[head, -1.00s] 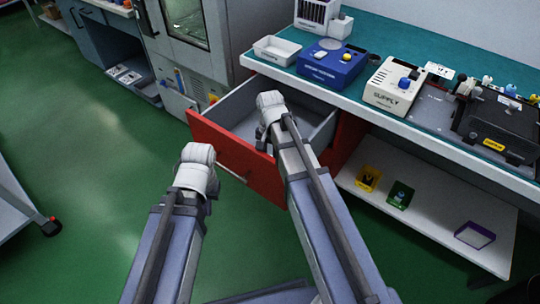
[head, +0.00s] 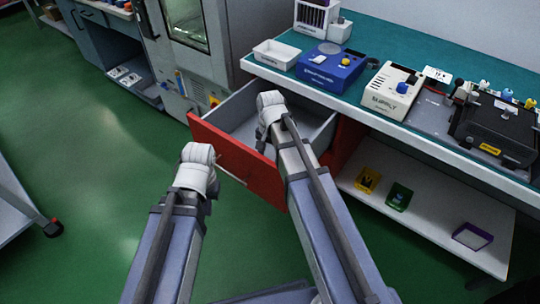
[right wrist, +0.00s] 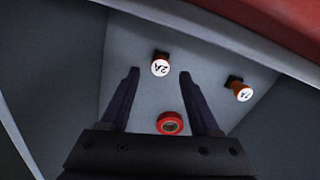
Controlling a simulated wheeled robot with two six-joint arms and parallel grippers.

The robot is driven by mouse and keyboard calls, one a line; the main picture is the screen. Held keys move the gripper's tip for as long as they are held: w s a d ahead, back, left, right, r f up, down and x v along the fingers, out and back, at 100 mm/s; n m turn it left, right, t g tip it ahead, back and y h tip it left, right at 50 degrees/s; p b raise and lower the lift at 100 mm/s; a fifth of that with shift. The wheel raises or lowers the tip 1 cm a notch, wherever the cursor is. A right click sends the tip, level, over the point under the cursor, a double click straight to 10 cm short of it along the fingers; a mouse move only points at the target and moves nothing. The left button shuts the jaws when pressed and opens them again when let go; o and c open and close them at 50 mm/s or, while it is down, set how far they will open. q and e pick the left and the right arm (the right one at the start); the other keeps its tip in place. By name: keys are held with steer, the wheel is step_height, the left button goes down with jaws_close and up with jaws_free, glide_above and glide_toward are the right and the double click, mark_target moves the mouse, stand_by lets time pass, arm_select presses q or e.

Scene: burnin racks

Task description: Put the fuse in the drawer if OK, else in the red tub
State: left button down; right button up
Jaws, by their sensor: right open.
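The drawer (head: 239,167) has a red front and grey inside, and stands open under the bench. In the right wrist view, my right gripper (right wrist: 159,76) is open and empty above the drawer floor. A small fuse-like piece (right wrist: 160,67) with a white face marked 2A lies beyond and between its fingertips. An orange-sided piece (right wrist: 239,91) with a marked white face is at the right. A red ring-shaped end (right wrist: 170,123) shows between the fingers, nearer the palm. My left gripper (head: 213,187) is outside the drawer front; its jaws are too hidden to read. I see no red tub.
The teal bench holds a white tray (head: 277,54), a blue tester box (head: 332,69), a cream supply box (head: 392,91) and a black device (head: 496,129). The shelf below holds yellow (head: 368,180), green (head: 399,197) and purple-edged (head: 472,236) containers. Green floor is open at left.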

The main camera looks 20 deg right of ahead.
step_height(320, 180, up, 12)
steer(key=p, duration=1)
steer(key=shift+f+p, duration=0.2)
steer(key=shift+p, duration=0.15)
steer(key=shift+f, duration=0.1)
